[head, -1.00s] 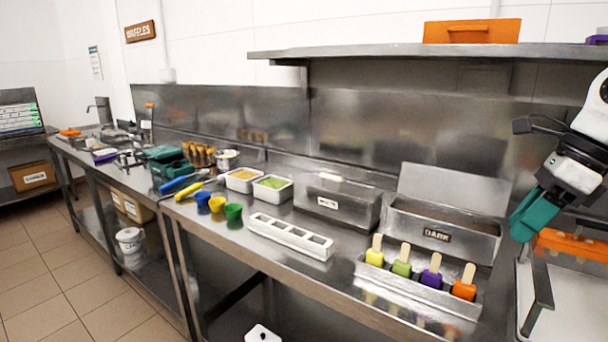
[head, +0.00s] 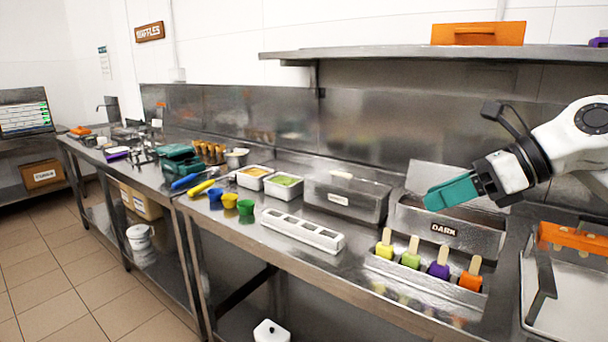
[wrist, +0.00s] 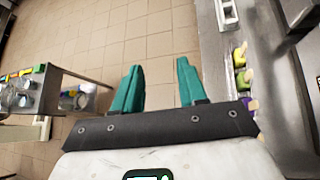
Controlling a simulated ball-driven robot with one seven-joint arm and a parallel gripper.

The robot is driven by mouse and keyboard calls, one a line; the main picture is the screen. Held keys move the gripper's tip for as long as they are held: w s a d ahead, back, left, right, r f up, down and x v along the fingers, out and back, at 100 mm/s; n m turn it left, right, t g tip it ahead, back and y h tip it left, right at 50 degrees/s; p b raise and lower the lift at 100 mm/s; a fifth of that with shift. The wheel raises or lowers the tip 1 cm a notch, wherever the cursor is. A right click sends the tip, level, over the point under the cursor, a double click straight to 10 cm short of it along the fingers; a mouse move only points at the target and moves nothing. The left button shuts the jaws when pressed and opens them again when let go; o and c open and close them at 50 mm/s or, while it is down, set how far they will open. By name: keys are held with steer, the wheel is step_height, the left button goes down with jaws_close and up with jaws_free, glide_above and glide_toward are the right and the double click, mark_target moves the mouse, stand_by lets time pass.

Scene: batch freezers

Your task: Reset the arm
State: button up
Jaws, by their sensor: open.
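My gripper (head: 426,203) is in the right part of the head view, in front of the open steel bin labelled DARK (head: 442,229) and hiding part of it. In the wrist view its two teal fingers (wrist: 157,78) are apart with nothing between them, and tiled floor shows beyond. The white and black arm comes in from the right edge of the head view. The gripper holds nothing and appears raised above the counter.
Several popsicles (head: 438,264) stand in a steel holder below my gripper. A white compartment tray (head: 302,231), coloured cups (head: 230,201) and a lidded bin (head: 345,196) are to the left. A shelf (head: 450,52) with an orange box (head: 478,34) hangs above. An orange-handled tray (head: 572,237) is at right.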

steer(key=w+a+r+m+t+y, duration=0.1)
steer(key=a+r+m+t+y, duration=0.4)
steer(key=a+r+y, duration=0.35)
steer(key=w+d+r+m+t+h, duration=0.1)
steer(key=d+m+t+h, duration=0.5)
steer(key=m+t, duration=0.7)
steer(key=d+f+m+h, duration=0.9)
steer(key=f+m+h, duration=0.3)
steer(key=m+h, duration=0.45)
steer(key=s+d+f+m+g, duration=0.1)
steer(key=s+f+m+g, duration=0.3)
steer(key=f, duration=0.6)
steer(key=s+f+m+g+p, duration=0.1)
steer(key=s+f+m+g, duration=0.25)
steer(key=f, duration=0.55)
steer(key=s+d+f+m+g, duration=0.1)
steer(key=s+f+m+g, duration=0.3)
steer(key=f, duration=0.6)
steer(key=s+a+f+g+y, duration=0.1)
steer(key=s+f+g, duration=0.2)
steer(key=s, duration=0.6)
steer(key=s+a+f+m+g+y, duration=0.1)
steer(key=s+f+g, duration=0.2)
steer(key=s+f, duration=0.3)
steer(key=s+a+f+g+y, duration=0.1)
steer(key=s+f+g, duration=0.3)
steer(key=s, duration=1)
steer(key=shift+s+f, duration=0.15)
steer(key=shift+f, duration=0.55)
